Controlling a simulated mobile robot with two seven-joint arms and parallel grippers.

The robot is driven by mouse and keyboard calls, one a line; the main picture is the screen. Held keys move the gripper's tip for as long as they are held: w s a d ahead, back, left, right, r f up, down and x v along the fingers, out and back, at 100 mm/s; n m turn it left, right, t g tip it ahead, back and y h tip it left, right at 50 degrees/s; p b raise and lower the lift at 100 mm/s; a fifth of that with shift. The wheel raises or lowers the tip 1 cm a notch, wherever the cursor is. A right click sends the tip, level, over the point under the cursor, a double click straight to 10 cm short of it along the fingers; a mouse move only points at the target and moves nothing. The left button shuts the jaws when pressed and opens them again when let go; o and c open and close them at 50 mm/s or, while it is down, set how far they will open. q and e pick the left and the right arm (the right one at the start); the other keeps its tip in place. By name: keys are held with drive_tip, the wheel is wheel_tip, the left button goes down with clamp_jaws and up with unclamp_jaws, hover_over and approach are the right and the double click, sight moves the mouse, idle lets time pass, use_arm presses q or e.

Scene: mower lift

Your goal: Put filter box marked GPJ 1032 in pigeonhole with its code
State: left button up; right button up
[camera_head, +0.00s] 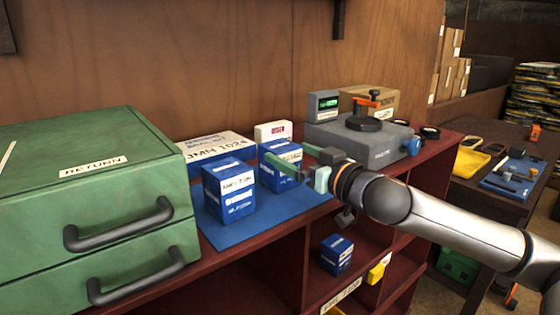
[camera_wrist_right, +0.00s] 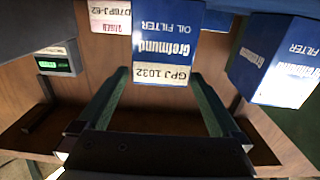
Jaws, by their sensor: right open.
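The blue and white filter box marked GPJ 1032 (camera_wrist_right: 166,45) faces the right wrist camera, its code label readable. In the head view this box (camera_head: 280,172) stands upright on the blue mat, partly hidden by my gripper. My right gripper (camera_head: 287,153) is open. In the right wrist view its green fingers (camera_wrist_right: 163,85) point towards the box, one to each side; I cannot tell whether they touch it. The red-brown pigeonhole shelf (camera_head: 292,262) is below the top. One label there (camera_head: 341,296) is too small to read surely. My left gripper is not in view.
Another blue filter box (camera_head: 229,190) stands close by on the mat (camera_head: 222,236). A JMN 1024 box (camera_head: 215,148) and a small white box (camera_head: 273,131) are behind. A green drawer cabinet (camera_head: 95,190) is left, a grey device (camera_head: 350,138) right. A blue box (camera_head: 336,254) sits in a pigeonhole.

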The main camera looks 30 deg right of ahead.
sight(280, 145)
drive_tip(key=shift+w+a+r+p, duration=0.1)
drive_tip(key=shift+w+r+p, duration=0.2)
drive_tip(key=shift+w+r, duration=0.1)
drive_tip(key=shift+w+r+p, duration=0.1)
drive_tip(key=shift+w+p, duration=0.75)
drive_tip(key=shift+w, duration=0.4)
drive_tip(key=shift+w+a+f, duration=0.15)
drive_tip(key=shift+w+f, duration=0.05)
drive_tip(key=shift+w, duration=0.35)
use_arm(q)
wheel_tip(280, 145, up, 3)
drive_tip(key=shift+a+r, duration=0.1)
use_arm(e)
drive_tip(key=c, duration=1.5)
drive_tip(key=shift+r, duration=0.1)
clamp_jaws()
